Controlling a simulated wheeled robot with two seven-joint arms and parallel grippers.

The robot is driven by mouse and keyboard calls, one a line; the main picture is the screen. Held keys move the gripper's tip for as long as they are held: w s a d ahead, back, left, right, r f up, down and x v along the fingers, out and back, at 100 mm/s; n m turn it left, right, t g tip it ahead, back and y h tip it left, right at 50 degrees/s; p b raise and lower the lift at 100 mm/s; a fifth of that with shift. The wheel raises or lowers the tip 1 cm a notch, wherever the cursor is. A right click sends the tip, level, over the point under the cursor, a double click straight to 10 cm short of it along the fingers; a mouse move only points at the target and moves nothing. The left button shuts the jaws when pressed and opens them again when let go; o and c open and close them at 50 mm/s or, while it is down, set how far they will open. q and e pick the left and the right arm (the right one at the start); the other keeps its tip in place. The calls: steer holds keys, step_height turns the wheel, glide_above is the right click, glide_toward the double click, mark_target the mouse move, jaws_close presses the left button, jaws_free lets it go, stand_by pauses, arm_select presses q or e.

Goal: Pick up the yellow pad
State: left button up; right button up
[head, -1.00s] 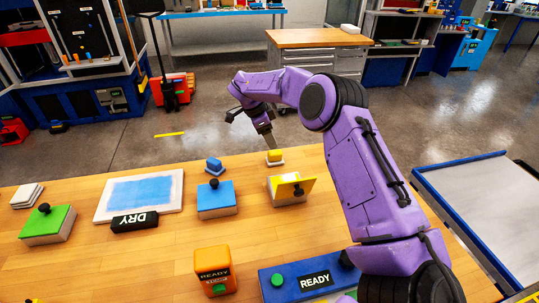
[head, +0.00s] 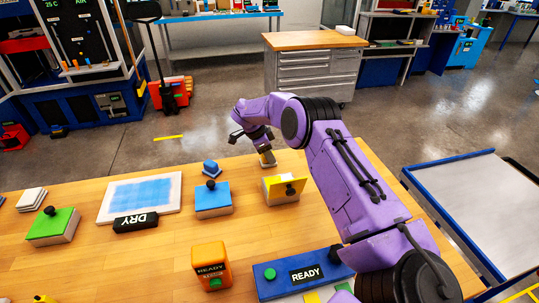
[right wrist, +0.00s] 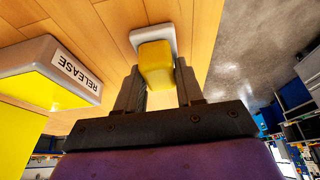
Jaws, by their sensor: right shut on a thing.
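The yellow pad (right wrist: 157,62) shows between my right gripper's fingers in the right wrist view, with a pale grey-white base (right wrist: 152,32) at its far end. In the head view the gripper mostly hides the pad near the table's far edge. My right gripper (head: 267,150) reaches down there from the right and is shut on the yellow pad. I cannot tell whether the pad's base still touches the table. My left gripper is not in view.
A blue pad (head: 210,167) and blue-lidded box (head: 212,198) stand to the left, then a tray (head: 168,211) with a blue surface. Floor lies beyond the edge.

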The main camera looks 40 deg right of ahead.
steer(key=shift+s+f, duration=0.1)
steer(key=shift+d+r+b, duration=0.1)
steer(key=shift+r+b, duration=0.25)
steer(key=shift+b, duration=0.05)
steer(key=r, duration=0.1)
steer(key=r+b, duration=0.1)
steer(key=r, duration=0.1)
steer(key=shift+s+a+r, duration=0.2)
steer(key=shift+s+a, duration=0.1)
steer(key=shift+a, duration=0.05)
steer(key=s+a+r+b, duration=0.4)
steer(key=s+a+r, duration=0.4)
steer(key=s+r, duration=0.1)
steer(key=shift+s+a, duration=0.2)
steer(key=shift+s, duration=0.35)
steer(key=o, duration=0.5)
steer(key=c, duration=0.4)
